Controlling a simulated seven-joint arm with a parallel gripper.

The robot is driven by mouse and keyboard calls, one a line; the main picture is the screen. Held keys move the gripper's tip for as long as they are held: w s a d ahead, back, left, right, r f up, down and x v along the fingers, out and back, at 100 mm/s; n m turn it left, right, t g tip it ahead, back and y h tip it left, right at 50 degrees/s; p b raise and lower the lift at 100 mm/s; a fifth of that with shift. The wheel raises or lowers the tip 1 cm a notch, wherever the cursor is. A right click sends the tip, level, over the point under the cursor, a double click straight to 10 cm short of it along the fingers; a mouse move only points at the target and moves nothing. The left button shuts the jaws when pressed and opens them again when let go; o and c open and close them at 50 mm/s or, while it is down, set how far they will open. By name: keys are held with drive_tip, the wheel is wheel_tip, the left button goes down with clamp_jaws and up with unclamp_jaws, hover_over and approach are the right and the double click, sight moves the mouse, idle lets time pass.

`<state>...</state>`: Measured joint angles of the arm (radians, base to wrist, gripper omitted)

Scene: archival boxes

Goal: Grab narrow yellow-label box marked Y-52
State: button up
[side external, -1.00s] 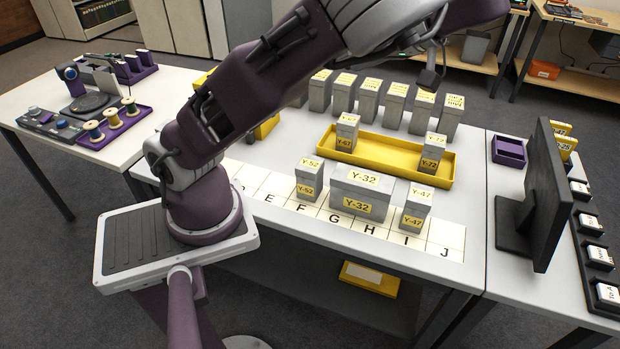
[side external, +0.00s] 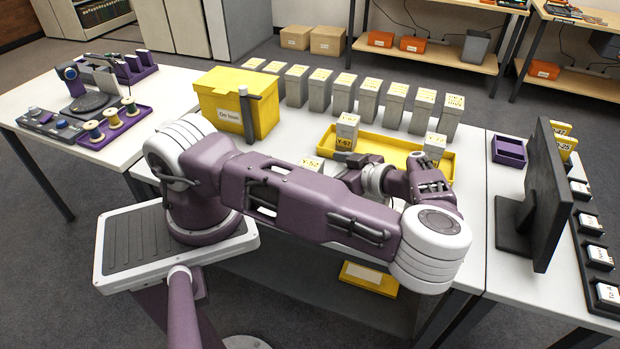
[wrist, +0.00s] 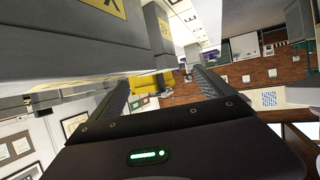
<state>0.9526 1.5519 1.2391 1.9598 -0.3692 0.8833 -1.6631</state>
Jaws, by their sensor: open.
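The narrow box marked Y-52 (side external: 312,163) stands on the table left of my gripper in the side view. Only its top shows; my arm hides its front and label. My gripper (side external: 346,159) is low over the table, lying sideways and pointing left towards this box. In the wrist view my gripper (wrist: 157,76) has its two fingers apart. A narrow grey box (wrist: 157,35) shows ahead, roughly between the finger lines; its marking is not readable there. I cannot tell whether any finger touches it.
A large grey box (wrist: 60,45) with a yellow label fills the wrist view's upper left, close to one finger. A yellow tray (side external: 385,143) with two narrow boxes (side external: 347,131) (side external: 435,146) lies behind my gripper. Several grey boxes stand behind it. A yellow bin (side external: 235,100) is at back left.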

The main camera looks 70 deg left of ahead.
sight(310, 164)
drive_tip(key=x, duration=0.6)
drive_tip(key=shift+s+a, duration=0.1)
drive_tip(key=shift+a, duration=0.05)
drive_tip(key=c, duration=1.6)
